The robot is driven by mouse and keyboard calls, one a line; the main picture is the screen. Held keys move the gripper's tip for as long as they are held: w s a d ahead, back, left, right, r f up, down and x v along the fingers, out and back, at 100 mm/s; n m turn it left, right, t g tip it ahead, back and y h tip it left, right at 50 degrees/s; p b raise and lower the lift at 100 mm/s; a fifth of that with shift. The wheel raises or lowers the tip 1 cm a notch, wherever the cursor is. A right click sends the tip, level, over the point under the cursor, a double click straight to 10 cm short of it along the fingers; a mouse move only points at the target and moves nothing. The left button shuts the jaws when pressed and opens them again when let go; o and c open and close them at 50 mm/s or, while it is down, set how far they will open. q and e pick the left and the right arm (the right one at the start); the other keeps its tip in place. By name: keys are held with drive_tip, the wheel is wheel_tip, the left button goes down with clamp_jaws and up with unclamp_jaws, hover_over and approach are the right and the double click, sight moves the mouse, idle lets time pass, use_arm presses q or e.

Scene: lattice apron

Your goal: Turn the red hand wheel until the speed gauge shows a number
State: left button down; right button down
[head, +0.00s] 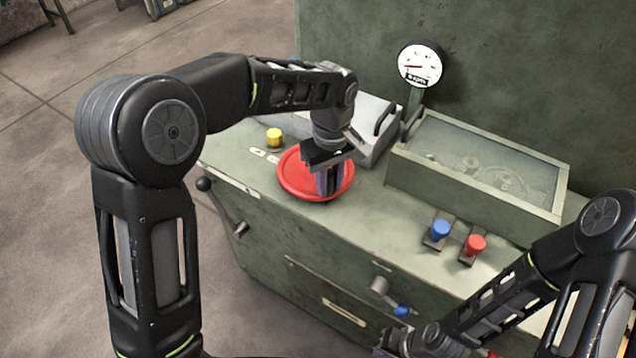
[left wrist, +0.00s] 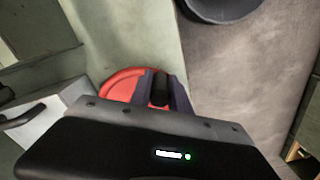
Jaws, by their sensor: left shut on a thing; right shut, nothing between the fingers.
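The red hand wheel (head: 294,183) lies flat on top of the green machine, and it also shows in the left wrist view (left wrist: 118,84). My left gripper (head: 328,186) points down at the wheel's near right side. Its fingers are shut on the wheel's dark handle (left wrist: 160,88), which shows between them in the left wrist view; the fingers hide it in the head view. The speed gauge (head: 420,65) is a white dial with a red needle pointing left; its numbers are too small to read. My right gripper (head: 386,346) is low at the bottom edge, partly cut off, away from the wheel.
A yellow knob (head: 274,137) stands behind the wheel. A glass-topped box (head: 480,170) sits to its right, with a blue knob (head: 440,230) and a red knob (head: 475,244) in front. A grey cover with a handle (head: 378,130) stands close behind my left gripper.

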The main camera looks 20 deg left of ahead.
use_arm(q)
drive_tip(key=shift+w+d, duration=0.3)
drive_tip(key=shift+d, duration=0.05)
drive_tip(key=shift+w+d, duration=0.1)
idle(0.3)
drive_tip(key=c, duration=1.2)
unclamp_jaws()
drive_tip(key=shift+c, duration=0.2)
drive_tip(key=shift+r, duration=0.1)
wheel_tip(320, 180, up, 8)
drive_tip(key=shift+f, duration=0.2)
